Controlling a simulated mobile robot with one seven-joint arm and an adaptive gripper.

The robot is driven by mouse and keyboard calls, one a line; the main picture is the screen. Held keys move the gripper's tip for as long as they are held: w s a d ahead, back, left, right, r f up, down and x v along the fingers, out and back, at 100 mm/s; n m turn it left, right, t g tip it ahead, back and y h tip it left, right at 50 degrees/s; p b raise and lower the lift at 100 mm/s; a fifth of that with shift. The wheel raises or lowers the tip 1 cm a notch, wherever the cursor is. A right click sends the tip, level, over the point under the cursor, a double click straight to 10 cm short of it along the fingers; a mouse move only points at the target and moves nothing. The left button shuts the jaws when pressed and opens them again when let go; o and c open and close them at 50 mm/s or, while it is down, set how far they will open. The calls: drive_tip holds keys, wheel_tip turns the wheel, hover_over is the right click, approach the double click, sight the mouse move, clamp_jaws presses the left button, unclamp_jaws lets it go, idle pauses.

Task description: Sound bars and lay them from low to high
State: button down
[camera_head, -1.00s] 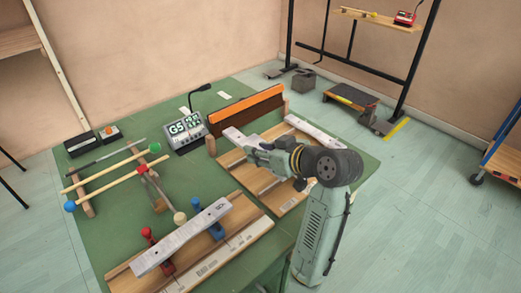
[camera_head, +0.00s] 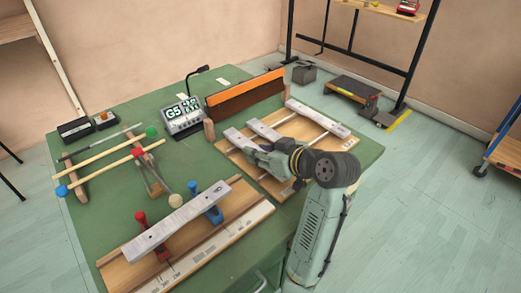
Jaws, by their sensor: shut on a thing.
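My gripper (camera_head: 256,155) is over the left part of the wooden rack (camera_head: 231,149). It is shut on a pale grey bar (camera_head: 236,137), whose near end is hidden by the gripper. A second grey bar (camera_head: 264,129) lies just to its right, partly hidden by my arm. A third bar (camera_head: 318,117) lies along the rack's right side. Another grey bar (camera_head: 185,218) rests across the red support (camera_head: 141,219) and the blue support (camera_head: 212,213) on the front wooden board (camera_head: 221,238). A tuner-like display (camera_head: 181,115) reads G5, with smaller marks beside it.
Mallets with blue (camera_head: 62,191), red (camera_head: 138,151) and green (camera_head: 152,131) heads lie on the left, with a beige-headed one (camera_head: 175,200). An orange-topped barrier (camera_head: 246,90) stands behind the rack.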

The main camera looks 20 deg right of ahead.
drive_tip(key=shift+f+b, duration=0.3)
drive_tip(key=shift+f, duration=0.05)
idle(0.3)
drive_tip(key=c, duration=1.1)
unclamp_jaws()
drive_tip(key=v, duration=1.2)
